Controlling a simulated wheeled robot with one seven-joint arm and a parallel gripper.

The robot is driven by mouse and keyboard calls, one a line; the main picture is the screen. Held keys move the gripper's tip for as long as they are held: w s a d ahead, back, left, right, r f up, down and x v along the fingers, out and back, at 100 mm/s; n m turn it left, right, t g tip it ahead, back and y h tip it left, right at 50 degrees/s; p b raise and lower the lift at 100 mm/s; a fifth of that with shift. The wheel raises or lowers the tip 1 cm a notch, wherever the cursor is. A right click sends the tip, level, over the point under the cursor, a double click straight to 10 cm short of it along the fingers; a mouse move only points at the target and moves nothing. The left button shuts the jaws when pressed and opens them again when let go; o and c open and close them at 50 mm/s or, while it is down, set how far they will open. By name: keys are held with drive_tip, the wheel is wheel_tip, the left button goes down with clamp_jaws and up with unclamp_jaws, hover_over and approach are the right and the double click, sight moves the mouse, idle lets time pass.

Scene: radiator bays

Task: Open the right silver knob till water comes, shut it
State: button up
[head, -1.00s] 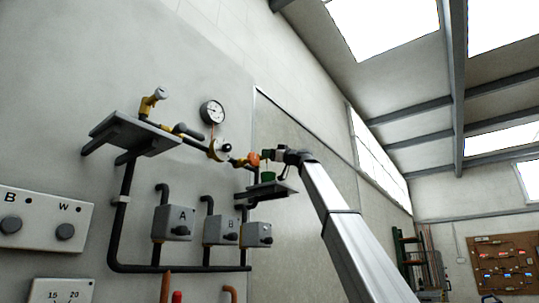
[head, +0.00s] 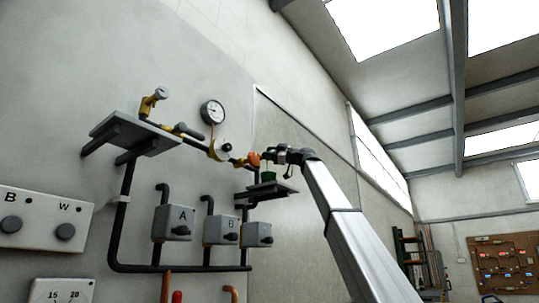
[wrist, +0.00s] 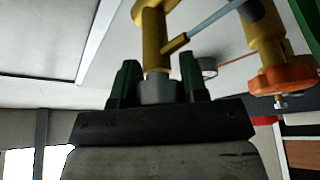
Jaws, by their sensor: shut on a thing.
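In the wrist view the two green fingers of my gripper (wrist: 158,84) stand either side of a grey-silver knob (wrist: 158,92) and are shut on it. The knob sits at the end of a yellow brass valve body (wrist: 153,38). In the head view my gripper (head: 267,155) is at the right end of the pipe run, beside an orange handwheel (head: 253,159); it hides the knob there. Another silver knob (head: 161,93) tops a brass fitting at the far left. I cannot tell whether water runs.
A green cup (head: 268,176) stands on a small grey shelf (head: 276,190) below my gripper. The orange handwheel also shows close by in the wrist view (wrist: 285,76). A dial gauge (head: 212,112) and grey boxes (head: 172,222) are on the wall. Open air lies right of my arm.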

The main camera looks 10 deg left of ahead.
drive_tip(key=shift+s+f+n+g+h, duration=0.1)
drive_tip(key=shift+n+g+h, duration=0.3)
drive_tip(key=shift+n, duration=1.1)
drive_tip(key=shift+f+n+g+h, duration=0.15)
drive_tip(key=shift+n+g+h, duration=0.3)
drive_tip(key=shift+n, duration=1.05)
drive_tip(key=shift+s+f+n+g+h, duration=0.1)
drive_tip(key=shift+n+g+h, duration=0.3)
drive_tip(key=shift+n, duration=1.1)
drive_tip(key=o, duration=0.9)
drive_tip(key=shift+c, duration=0.2)
drive_tip(key=d, duration=1)
drive_tip(key=shift+d, duration=0.35)
